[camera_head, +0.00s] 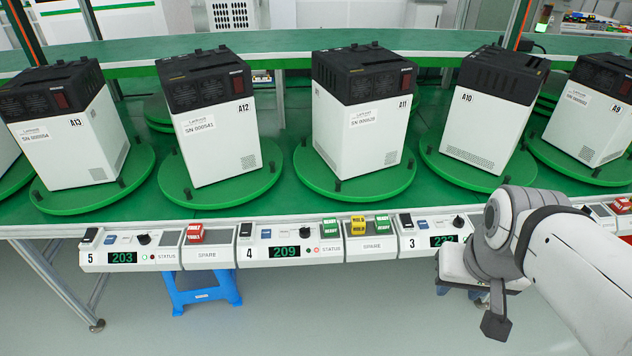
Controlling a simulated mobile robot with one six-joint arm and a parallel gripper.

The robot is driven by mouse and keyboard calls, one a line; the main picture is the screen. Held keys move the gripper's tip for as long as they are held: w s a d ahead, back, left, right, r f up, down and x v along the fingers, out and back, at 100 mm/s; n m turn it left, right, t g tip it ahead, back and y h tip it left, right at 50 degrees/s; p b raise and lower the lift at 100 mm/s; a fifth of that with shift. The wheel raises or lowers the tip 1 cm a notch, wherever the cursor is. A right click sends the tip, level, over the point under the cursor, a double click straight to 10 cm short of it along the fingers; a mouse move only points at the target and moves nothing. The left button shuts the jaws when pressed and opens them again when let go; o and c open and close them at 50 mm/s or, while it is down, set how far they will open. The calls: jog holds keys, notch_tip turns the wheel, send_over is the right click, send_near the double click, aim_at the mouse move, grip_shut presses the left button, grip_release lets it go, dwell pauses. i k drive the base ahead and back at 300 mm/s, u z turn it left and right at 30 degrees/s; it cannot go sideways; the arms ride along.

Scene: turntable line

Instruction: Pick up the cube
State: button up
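Several small labelled cubes sit on the control panels along the table's front edge. A red cube (195,234) is on the left spare panel. On the middle spare panel stand a green cube (330,228), a yellow cube (358,226) marked HOLD, and another green cube (383,225). A further red cube (620,205) is at the far right. The frame does not tell which cube is meant. My gripper (489,308) hangs in front of the panels, right of the middle cubes and apart from them.
Several black-and-white machines, one being A11 (358,128), stand on green turntables (358,185) behind the panels. A blue stool (201,291) is under the table's front edge. The floor (330,315) before the middle panels looks clear.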

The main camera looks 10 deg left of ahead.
aim_at(329, 224)
jog(key=u, duration=1.05)
jog(key=i, duration=1)
